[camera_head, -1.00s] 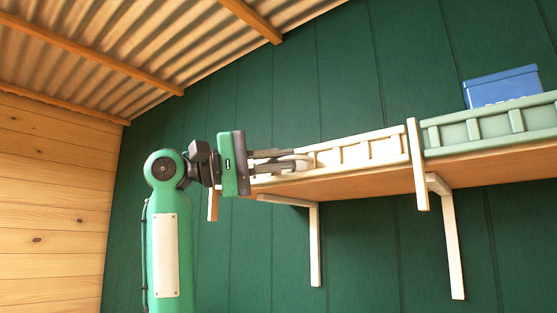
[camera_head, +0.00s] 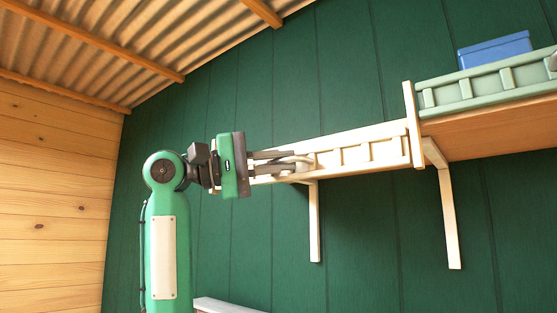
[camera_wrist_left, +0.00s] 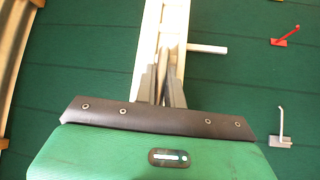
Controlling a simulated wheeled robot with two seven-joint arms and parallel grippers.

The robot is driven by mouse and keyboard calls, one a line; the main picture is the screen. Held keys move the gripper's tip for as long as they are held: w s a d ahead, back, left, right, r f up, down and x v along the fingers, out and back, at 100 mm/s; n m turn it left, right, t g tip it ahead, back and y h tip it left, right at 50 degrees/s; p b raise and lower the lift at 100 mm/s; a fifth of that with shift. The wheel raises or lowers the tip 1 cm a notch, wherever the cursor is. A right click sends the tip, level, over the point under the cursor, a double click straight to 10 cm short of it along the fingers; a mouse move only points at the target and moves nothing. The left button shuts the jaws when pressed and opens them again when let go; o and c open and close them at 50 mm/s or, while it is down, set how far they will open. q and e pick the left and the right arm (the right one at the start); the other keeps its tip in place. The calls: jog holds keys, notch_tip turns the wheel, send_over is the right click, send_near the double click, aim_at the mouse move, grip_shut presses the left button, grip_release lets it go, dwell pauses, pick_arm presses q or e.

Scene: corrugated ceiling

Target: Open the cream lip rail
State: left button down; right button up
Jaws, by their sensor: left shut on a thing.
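The cream lip rail (camera_head: 350,152) is a pale slatted panel on the front of a wall shelf. It now hangs low against the end post (camera_head: 412,125), in front of the shelf board's edge. My left gripper (camera_head: 290,165) is shut on a pale handle near the rail's left end. In the left wrist view, the cream rail (camera_wrist_left: 168,25) runs up the picture and the gripper's fingertips (camera_wrist_left: 165,80) meet on it; the grip itself is partly hidden. My right gripper does not show clearly in any view.
A green rail (camera_head: 490,85) with a blue box (camera_head: 495,52) behind it stands right of the post. White brackets (camera_head: 446,215) hang below the shelf. A pale-edged object (camera_head: 225,305) shows at the bottom.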

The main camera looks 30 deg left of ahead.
pick_arm(q)
jog(key=shift+r, duration=0.1)
jog(key=c, duration=1.5)
grip_release()
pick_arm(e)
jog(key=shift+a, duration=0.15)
